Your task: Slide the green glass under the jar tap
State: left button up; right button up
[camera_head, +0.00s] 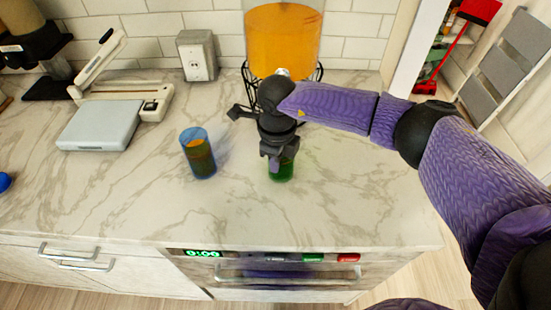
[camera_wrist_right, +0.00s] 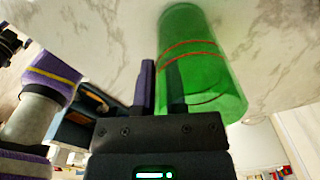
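The green glass (camera_head: 281,172) stands on the marble counter, partly hidden by my right gripper (camera_head: 274,160) in the head view. In the right wrist view the green glass (camera_wrist_right: 205,65) fills the upper right, with red lines around it. My right gripper (camera_wrist_right: 161,85) has its fingers close together with a narrow gap. One finger overlaps the glass's left side; whether they touch is unclear. The jar (camera_head: 284,35) of orange liquid stands at the back on a black wire stand. Its tap (camera_head: 283,73) is partly hidden by my right wrist. My left gripper is out of view.
A blue glass (camera_head: 198,155) with dark contents stands left of the green glass.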

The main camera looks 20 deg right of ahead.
jog(key=o, duration=0.3)
jog(key=shift+o, duration=0.2)
jog(key=shift+r, duration=0.2)
notch_tip(320, 180, up, 9)
jog(key=shift+f+p, duration=0.1)
jog(key=shift+p, duration=0.5)
jog(key=shift+r, duration=0.35)
